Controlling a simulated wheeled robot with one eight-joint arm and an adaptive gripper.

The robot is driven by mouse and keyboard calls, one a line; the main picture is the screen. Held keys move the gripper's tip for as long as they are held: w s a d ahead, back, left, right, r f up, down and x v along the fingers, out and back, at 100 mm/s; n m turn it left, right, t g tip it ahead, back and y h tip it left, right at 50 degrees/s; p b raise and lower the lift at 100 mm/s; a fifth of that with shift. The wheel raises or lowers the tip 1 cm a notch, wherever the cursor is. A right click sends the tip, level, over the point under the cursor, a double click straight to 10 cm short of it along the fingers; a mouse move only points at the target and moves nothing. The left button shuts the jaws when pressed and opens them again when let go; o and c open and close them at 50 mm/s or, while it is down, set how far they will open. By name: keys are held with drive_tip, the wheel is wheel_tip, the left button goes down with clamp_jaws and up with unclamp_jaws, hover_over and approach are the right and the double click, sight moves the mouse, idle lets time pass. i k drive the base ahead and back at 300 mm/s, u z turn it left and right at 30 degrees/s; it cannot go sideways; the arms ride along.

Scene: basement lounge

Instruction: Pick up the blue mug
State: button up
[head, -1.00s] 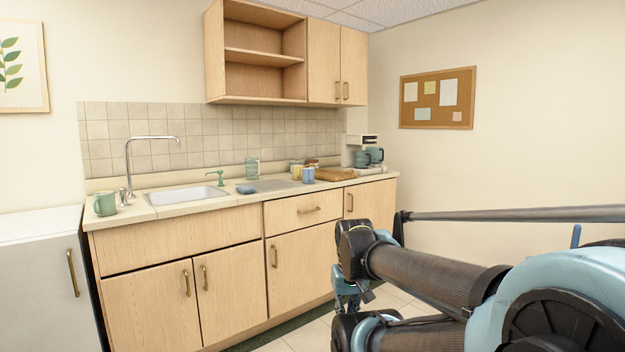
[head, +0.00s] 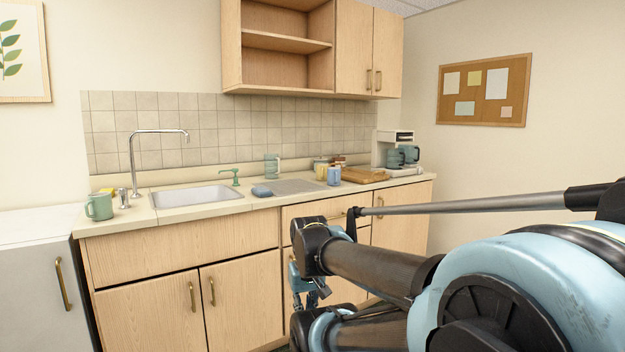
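My gripper (head: 305,290) hangs low in front of the cabinet doors, below the counter edge and well apart from the mug. My own arm hides most of it, and its fingertips do not show clearly. I see nothing held in it.
The counter (head: 150,215) holds a green mug (head: 99,206), a sink (head: 195,196), a blue sponge (head: 262,191), a clear glass (head: 272,166), a wooden board (head: 364,176), jars (head: 320,167) and a coffee maker (head: 395,150). An open shelf (head: 285,45) hangs above.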

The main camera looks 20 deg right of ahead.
sight(334, 173)
drive_tip(key=z, duration=0.25)
drive_tip(key=i, duration=1.05)
drive_tip(key=z, duration=0.8)
drive_tip(key=i, duration=0.3)
drive_tip(key=z, duration=0.1)
